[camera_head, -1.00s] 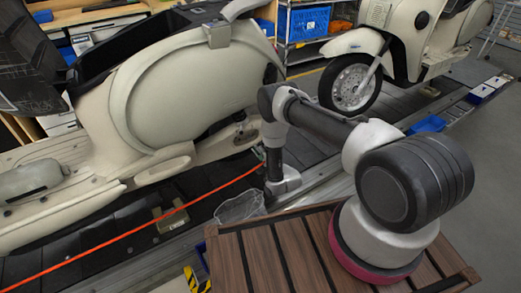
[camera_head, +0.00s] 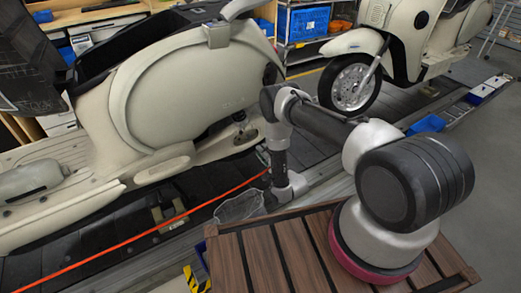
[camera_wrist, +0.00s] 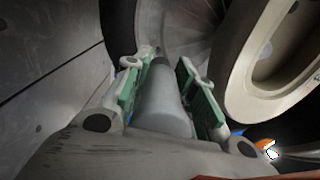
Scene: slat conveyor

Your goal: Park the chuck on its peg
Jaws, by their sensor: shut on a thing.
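My gripper (camera_wrist: 162,80) shows in the wrist view with a green-padded finger on each side. It is shut on a smooth grey cylindrical piece (camera_wrist: 160,105), which narrows toward its far end; I take this to be the chuck. A small dark tip shows at its far end. I cannot make out a separate peg in either view. In the head view my arm reaches down beside the near scooter, and the fingers and the held piece cannot be made out there.
The near cream scooter (camera_head: 190,85) stands on the dark slat conveyor at left. A second scooter (camera_head: 395,45) stands at back right. A red line (camera_head: 130,232) crosses the lower left. In the wrist view, a cream rim (camera_wrist: 240,85) is close at right.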

